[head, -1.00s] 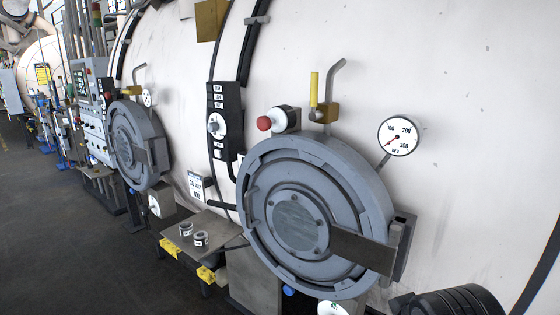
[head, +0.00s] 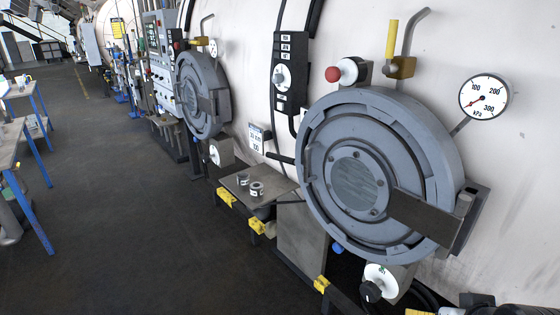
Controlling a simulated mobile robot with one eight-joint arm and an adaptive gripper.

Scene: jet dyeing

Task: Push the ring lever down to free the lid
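The round grey lid (head: 357,184) of the near vessel is closed, inside a thick grey locking ring (head: 437,150). A dark hinge arm (head: 425,215) crosses its right side. A short dark bar (head: 281,158) juts out at the ring's left edge; it may be the ring lever, and it lies nearly level. I cannot tell whether it is joined to the ring. My gripper is not in view, so nothing shows touching the lid or ring.
A pressure gauge (head: 485,98), a red knob (head: 333,74) and a yellow-handled valve (head: 392,42) sit above the lid. A shelf (head: 235,187) with two small cans (head: 250,187) stands lower left. A second round lid (head: 203,95) is farther left.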

